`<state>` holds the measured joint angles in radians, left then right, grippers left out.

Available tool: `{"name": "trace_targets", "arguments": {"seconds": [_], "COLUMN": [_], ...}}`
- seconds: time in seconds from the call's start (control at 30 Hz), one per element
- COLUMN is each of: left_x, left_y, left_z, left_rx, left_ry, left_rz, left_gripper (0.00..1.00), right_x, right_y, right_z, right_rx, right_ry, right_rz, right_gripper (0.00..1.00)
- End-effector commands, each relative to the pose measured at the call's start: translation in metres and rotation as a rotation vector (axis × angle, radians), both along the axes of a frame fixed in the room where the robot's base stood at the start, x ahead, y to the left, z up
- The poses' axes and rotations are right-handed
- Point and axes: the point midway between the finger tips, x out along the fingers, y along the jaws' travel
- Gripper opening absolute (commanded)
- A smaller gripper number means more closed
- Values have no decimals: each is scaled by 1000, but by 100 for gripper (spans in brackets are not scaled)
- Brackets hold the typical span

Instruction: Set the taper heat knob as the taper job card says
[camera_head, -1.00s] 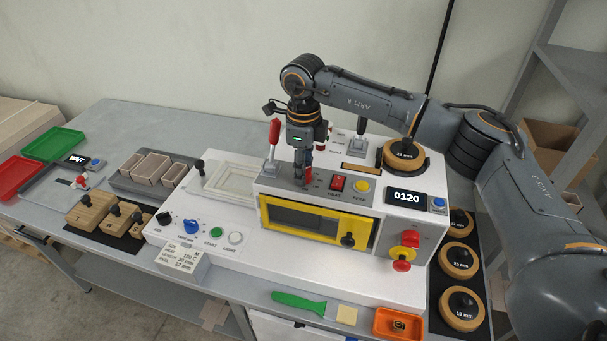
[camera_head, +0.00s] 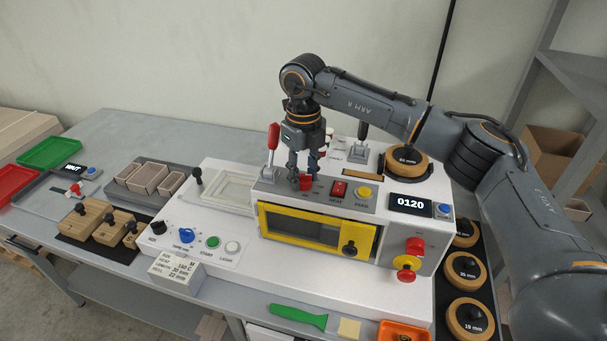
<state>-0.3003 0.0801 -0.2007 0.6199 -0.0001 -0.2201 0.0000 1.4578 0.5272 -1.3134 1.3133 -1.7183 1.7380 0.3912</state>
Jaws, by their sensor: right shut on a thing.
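My right gripper (camera_head: 306,174) points down over the top panel of the white machine. Its two fingers are shut on a small red knob (camera_head: 306,183), left of the red HEAT switch. The fingers hide part of the knob and its scale, so its setting cannot be read. The white job card (camera_head: 176,273) stands at the machine's front left, with lines for size, heat, length and reel; the heat figure is too small to read surely. The black display (camera_head: 410,202) reads 0120. My left gripper is out of view.
A red-handled lever (camera_head: 272,150) stands close left of the gripper. A yellow FEED button (camera_head: 364,193) is to the right. A reel (camera_head: 407,161) sits behind the display. A yellow-framed window (camera_head: 290,232) and a red stop button (camera_head: 406,262) are on the front.

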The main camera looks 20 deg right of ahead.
Motion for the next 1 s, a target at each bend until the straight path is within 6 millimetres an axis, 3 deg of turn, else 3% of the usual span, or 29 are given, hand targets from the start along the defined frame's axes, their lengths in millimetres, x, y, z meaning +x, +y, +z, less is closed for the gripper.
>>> {"name": "trace_targets", "arguments": {"seconds": [0.4,0.43,0.53,0.87,1.0], "left_x": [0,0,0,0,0], "left_y": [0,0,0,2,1], "left_z": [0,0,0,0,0], "left_rx": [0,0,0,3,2], "left_ry": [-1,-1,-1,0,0], "left_rz": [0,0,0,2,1], "left_gripper": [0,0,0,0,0], "right_x": [-1,-1,-1,0,1], "right_y": [0,0,0,0,0], "right_z": [-1,-1,-1,2,17], "right_rx": [-1,-1,-1,0,1], "right_ry": [3,3,2,0,-3], "right_rz": [-4,-4,-4,-4,-4], "right_gripper": [3,40,58,58,58]}}
